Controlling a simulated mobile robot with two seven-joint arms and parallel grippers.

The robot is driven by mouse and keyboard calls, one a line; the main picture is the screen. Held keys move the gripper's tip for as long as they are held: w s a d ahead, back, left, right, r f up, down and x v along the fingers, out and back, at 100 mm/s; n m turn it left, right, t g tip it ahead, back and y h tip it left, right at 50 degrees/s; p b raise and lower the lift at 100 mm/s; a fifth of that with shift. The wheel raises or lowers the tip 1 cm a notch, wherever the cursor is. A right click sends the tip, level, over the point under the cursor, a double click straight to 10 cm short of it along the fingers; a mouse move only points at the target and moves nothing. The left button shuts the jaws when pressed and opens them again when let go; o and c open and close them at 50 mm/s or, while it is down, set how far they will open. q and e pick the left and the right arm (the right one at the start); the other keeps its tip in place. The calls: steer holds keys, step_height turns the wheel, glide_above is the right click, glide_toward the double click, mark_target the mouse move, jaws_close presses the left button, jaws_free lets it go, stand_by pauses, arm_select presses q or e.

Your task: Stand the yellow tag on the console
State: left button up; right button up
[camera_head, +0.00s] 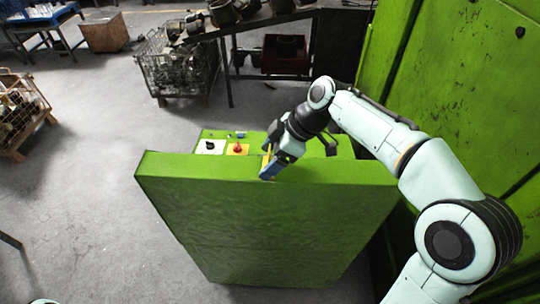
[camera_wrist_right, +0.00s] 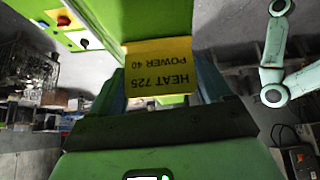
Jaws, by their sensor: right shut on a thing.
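The yellow tag (camera_wrist_right: 158,62) fills the space between the fingers of my right gripper (camera_wrist_right: 160,88) in the wrist view. Its print reads "HEAT 725" and "POWER 40", upside down there. In the head view my right gripper (camera_head: 271,167) is shut on the tag, and only a thin yellow strip of the tag (camera_head: 266,160) shows. The gripper is over the top edge of the green console (camera_head: 265,225), right of its controls. I cannot tell whether the tag touches the console. My left gripper is not in view.
A red knob on a yellow plate (camera_head: 238,149) and a white plate (camera_head: 209,147) with a dark button are left of the gripper. A large green machine wall (camera_head: 470,90) stands at the right. A wire crate (camera_head: 178,65) stands behind; the floor at left is largely clear.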

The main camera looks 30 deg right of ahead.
steer(key=o, duration=0.9)
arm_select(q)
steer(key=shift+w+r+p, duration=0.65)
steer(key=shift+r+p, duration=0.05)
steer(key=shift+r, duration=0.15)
arm_select(e)
steer(key=v, duration=1.2)
